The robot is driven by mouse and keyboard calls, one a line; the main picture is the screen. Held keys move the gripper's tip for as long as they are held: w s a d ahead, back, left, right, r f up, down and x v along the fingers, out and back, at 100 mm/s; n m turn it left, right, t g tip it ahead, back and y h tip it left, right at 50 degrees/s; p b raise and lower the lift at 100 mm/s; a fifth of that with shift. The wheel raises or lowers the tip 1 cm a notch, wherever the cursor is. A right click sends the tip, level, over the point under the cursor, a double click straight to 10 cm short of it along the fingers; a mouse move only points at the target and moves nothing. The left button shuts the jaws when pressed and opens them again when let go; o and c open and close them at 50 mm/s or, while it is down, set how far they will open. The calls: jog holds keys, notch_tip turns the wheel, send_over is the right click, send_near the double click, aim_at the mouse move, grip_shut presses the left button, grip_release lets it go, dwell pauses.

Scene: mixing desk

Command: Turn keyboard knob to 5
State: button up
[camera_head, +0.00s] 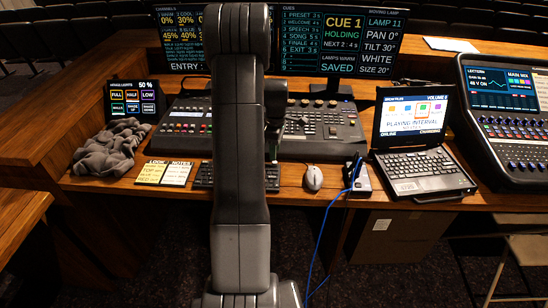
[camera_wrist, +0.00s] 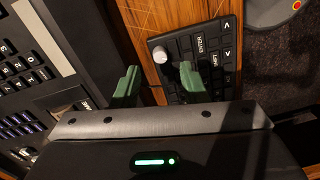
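The keyboard (camera_wrist: 208,42) is black, and in the wrist view it lies on the wooden desk with its keys and a pale round knob (camera_wrist: 160,54) at its corner. Any number or pointer on the knob is too small to read. My gripper (camera_wrist: 159,82) is open, with its two green fingers spread on either side of the knob's line and a little short of it in the picture. Nothing is between the fingers. In the head view the keyboard (camera_head: 203,176) is largely hidden behind my arm, and the knob cannot be made out.
A mixing console (camera_head: 322,122) stands behind the keyboard. A white mouse (camera_head: 313,177), a laptop (camera_head: 418,150) and a blue cable (camera_head: 325,225) are to the right. Note cards (camera_head: 164,172) and a grey crumpled cloth (camera_head: 110,148) are to the left. Screens line the back.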

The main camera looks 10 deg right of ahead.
aim_at(275, 164)
jog(key=shift+s+f, duration=0.1)
jog(key=shift+f, duration=2.25)
grip_shut()
